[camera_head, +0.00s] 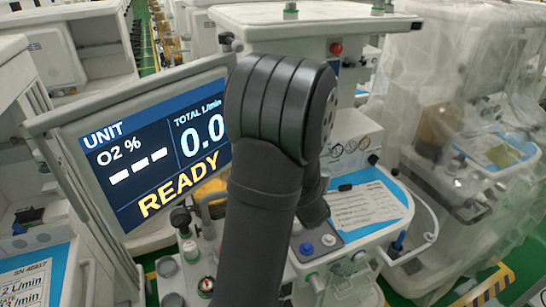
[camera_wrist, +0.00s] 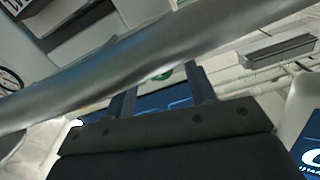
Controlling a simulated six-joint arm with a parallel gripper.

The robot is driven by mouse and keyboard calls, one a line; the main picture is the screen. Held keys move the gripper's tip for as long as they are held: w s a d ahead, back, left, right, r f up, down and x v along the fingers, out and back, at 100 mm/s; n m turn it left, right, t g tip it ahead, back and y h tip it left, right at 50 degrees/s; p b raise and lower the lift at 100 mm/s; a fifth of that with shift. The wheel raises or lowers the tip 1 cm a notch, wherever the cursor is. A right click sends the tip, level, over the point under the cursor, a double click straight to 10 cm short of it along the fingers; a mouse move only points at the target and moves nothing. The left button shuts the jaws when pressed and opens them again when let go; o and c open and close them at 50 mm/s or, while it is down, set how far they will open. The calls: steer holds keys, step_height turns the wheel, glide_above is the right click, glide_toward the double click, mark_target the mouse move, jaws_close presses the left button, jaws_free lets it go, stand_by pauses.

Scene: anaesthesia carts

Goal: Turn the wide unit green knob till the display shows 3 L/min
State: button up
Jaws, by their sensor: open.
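The display (camera_head: 160,150) at left in the head view reads UNIT, O2 % with dashes, TOTAL L/min 0.0 and READY. My arm hides the gripper in the head view.
A blue knob (camera_head: 306,249) and a white knob (camera_head: 328,240) stand on a panel right of my arm. A black knob (camera_head: 180,218) is to its left. A cart tray with a paper (camera_head: 368,207) lies right. A plastic-covered cart (camera_head: 480,130) stands farther right.

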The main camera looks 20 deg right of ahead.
steer(key=shift+w, duration=1.45)
steer(key=shift+c, duration=0.4)
steer(key=c, duration=0.9)
steer(key=shift+n, duration=1.6)
steer(key=o, duration=1)
steer(key=shift+s, duration=0.1)
steer(key=s, duration=1.7)
steer(key=shift+s, duration=0.2)
